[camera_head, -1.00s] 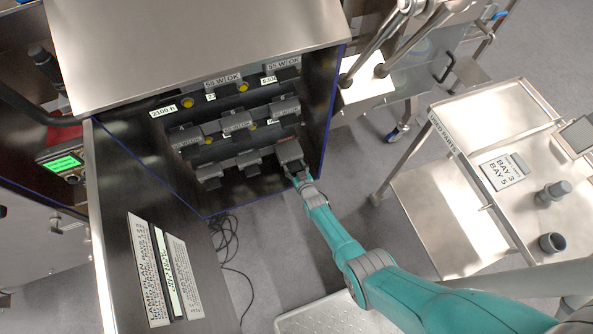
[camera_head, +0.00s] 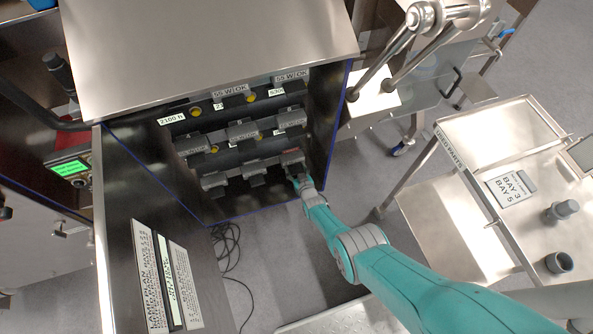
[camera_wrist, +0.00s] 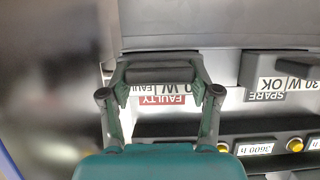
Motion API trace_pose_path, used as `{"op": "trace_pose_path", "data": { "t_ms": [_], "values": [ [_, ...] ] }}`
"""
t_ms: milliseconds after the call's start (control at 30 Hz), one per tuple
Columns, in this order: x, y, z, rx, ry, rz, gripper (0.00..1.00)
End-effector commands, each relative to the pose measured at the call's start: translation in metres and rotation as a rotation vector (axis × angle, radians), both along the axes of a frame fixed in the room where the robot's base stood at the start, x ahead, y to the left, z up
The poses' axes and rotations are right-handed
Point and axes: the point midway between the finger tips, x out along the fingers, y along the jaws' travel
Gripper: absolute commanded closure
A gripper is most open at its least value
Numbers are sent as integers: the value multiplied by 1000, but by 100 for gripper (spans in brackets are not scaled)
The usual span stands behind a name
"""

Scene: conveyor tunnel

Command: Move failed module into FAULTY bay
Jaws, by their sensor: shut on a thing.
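The failed module (camera_head: 292,158) is a dark grey block at the right end of the cabinet's lowest row. My gripper (camera_head: 297,178) is at its front. In the wrist view my gripper (camera_wrist: 161,78) is shut on the module's dark handle (camera_wrist: 162,74), one finger at each end. A white label with part of "30 W FAU…" and a red FAULTY label (camera_wrist: 163,99) show beside the handle, partly covered by the fingers. The FAULTY bay is at this label. I cannot tell how fully the module is seated in it.
A module marked 30 W OK (camera_wrist: 292,66) and a SPARE label (camera_wrist: 264,96) are to the right in the wrist view. The cabinet (camera_head: 215,50) holds several other modules. An open door (camera_head: 150,245) stands left; a used-parts cart (camera_head: 465,160) stands right.

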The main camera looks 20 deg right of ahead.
Motion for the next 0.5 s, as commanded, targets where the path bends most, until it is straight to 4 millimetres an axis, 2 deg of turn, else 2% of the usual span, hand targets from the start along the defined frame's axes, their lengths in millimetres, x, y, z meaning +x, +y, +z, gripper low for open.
{"op": "trace_pose_path", "data": {
  "t_ms": [200,233,333,500],
  "values": [
    [1,0,1,0,-3,0,100],
    [1,0,1,0,-3,0,36],
    [1,0,1,0,-3,0,11],
    [1,0,1,0,-2,0,9]
  ]
}}
